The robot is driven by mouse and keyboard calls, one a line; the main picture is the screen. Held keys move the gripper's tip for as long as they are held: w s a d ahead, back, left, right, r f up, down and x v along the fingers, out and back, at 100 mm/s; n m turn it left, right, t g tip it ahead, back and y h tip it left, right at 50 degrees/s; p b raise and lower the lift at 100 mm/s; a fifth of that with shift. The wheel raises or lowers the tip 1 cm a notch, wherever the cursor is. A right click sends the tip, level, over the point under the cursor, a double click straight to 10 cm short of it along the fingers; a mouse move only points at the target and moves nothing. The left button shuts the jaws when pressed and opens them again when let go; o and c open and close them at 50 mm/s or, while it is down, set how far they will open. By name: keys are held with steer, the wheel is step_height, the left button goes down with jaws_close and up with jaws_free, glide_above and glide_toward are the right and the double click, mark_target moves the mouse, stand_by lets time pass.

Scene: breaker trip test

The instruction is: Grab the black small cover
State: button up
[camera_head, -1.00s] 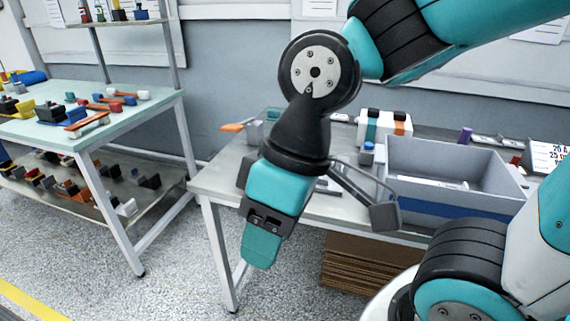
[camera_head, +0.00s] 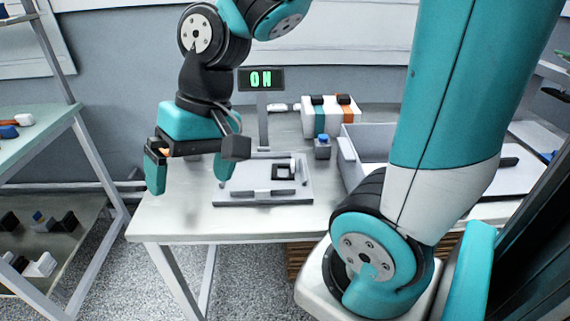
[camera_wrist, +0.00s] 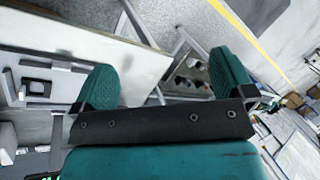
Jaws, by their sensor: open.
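A small black square part (camera_head: 284,172), which may be the black cover, sits on a light grey fixture plate (camera_head: 240,196) on the table, beside a small white upright piece. My gripper (camera_head: 190,178) is open and empty, to the left of the plate and above the table's left part. Its right teal finger overlaps the plate's left edge in the head view. In the wrist view, my gripper (camera_wrist: 163,80) has wide-apart fingers with nothing between them. The plate with the dark part (camera_wrist: 38,88) shows there at the left.
A green "ON" display (camera_head: 261,79) stands behind the plate. A white breaker block with teal and orange stripes (camera_head: 330,114), a small blue-topped grey block (camera_head: 322,148) and a grey bin (camera_head: 349,160) are to the right. The table's front left (camera_head: 170,222) is clear.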

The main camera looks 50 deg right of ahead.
steer(key=w+d+m+t+p, duration=0.1)
steer(key=w+d+m, duration=0.5)
steer(key=d+m, duration=0.5)
steer(key=s+d+f+m+t+h+p, duration=0.1)
steer(key=s+d+f+m, duration=0.15)
steer(key=d+m, duration=0.8)
steer(key=s+d+f+m+t+p, duration=0.1)
steer(key=s+d+f+m+p, duration=0.35)
steer(key=d, duration=1.05)
steer(key=m+b, duration=0.1)
steer(key=b, duration=0.2)
glide_above(293, 162)
steer(key=s+d, duration=0.1)
steer(key=s, duration=0.1)
step_height(293, 162, down, 9)
steer(key=shift+w+d+r, duration=0.1)
steer(key=shift+d+r, duration=0.05)
steer(key=shift+h, duration=0.3)
steer(key=shift+p+x, duration=0.5)
steer(key=shift+x, duration=2.55)
steer(key=shift+c, duration=0.5)
steer(key=c, duration=0.9)
